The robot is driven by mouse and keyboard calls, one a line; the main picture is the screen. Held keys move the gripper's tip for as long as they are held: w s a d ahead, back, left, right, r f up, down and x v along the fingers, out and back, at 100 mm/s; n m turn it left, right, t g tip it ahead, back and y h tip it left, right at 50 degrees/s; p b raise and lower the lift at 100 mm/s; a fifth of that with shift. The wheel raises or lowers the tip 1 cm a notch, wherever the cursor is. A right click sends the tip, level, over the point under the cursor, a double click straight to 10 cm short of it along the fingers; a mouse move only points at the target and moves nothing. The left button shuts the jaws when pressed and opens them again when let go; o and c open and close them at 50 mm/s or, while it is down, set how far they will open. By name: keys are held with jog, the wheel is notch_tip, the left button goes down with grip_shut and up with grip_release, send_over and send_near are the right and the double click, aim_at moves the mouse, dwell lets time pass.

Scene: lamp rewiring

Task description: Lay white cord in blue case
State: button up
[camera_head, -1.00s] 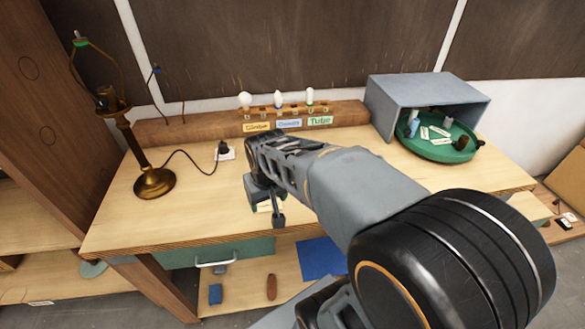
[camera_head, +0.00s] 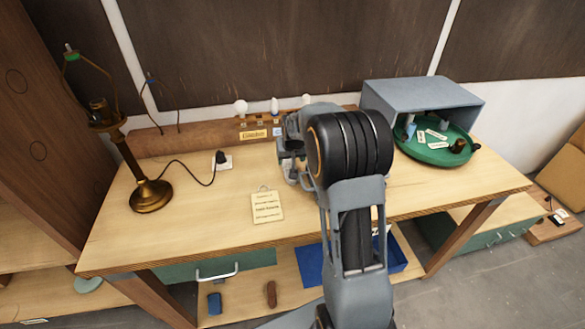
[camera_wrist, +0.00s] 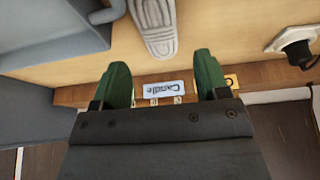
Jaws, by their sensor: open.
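My gripper (camera_wrist: 160,66) is open and empty in the wrist view, with its two green fingers apart. A pale, ribbed oblong thing (camera_wrist: 157,27) lies on the tabletop just beyond the fingertips; it may be the bundled white cord, but I cannot be sure. In the head view my wrist and arm hide that spot. An open blue container (camera_head: 312,266) sits on the lower shelf, partly behind my arm; I take it for the blue case. A grey-blue thing with a rounded loop (camera_wrist: 60,45) is cut off at the wrist view's upper left.
A brass lamp (camera_head: 150,193) stands at the table's left, its dark cord running to a plug (camera_head: 221,158). A written card (camera_head: 267,206) lies near the front edge. A green tray (camera_head: 440,155) sits by a grey open box (camera_head: 420,92) at right. Bulbs stand along the back.

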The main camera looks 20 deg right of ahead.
aim_at(290, 166)
jog(key=shift+p+x, duration=0.9)
jog(key=shift+x, duration=2.7)
jog(key=shift+d, duration=0.1)
jog(key=c, duration=1.1)
